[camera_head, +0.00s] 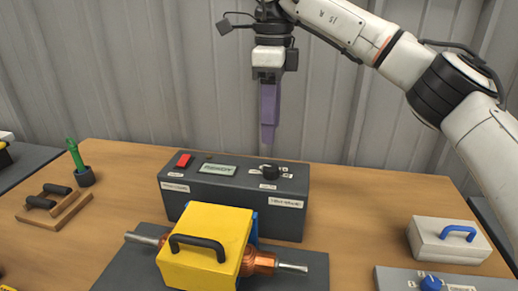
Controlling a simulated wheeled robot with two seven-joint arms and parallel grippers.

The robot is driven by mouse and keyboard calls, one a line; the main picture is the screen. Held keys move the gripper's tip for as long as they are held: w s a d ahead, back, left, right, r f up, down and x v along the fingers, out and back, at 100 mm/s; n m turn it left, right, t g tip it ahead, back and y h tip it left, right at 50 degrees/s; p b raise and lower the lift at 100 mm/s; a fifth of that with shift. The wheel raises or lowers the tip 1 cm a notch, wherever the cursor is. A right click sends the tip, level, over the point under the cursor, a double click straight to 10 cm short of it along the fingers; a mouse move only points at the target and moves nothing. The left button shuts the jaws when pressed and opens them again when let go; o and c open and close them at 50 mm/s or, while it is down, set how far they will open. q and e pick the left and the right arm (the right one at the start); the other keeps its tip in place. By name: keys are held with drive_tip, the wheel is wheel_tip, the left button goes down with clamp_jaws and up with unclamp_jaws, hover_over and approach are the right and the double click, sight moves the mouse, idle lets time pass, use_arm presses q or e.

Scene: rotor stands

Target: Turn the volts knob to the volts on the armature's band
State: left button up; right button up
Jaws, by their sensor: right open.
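The volts knob is probably the black knob (269,170) on the sloped top of a dark grey box (235,212), at the box's right part; the small labels are too small to read. My right gripper (267,140) comes down from above with purple fingers, just over the knob and apart from it or nearly so. It is open. The armature (263,262) has copper windings and a steel shaft. It lies under a yellow cover (205,240) with a black handle, so any band on it is hidden. My left gripper is not in view.
The grey box also bears a red button (184,160) and a small display (217,169). A white case with a blue handle (450,240) and a blue knob (431,283) are at the right.

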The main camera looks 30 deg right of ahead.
sight(271, 167)
drive_tip(key=f, duration=0.9)
drive_tip(key=shift+s+f+b, duration=0.25)
drive_tip(key=shift+s+b, duration=0.05)
drive_tip(key=c, duration=1)
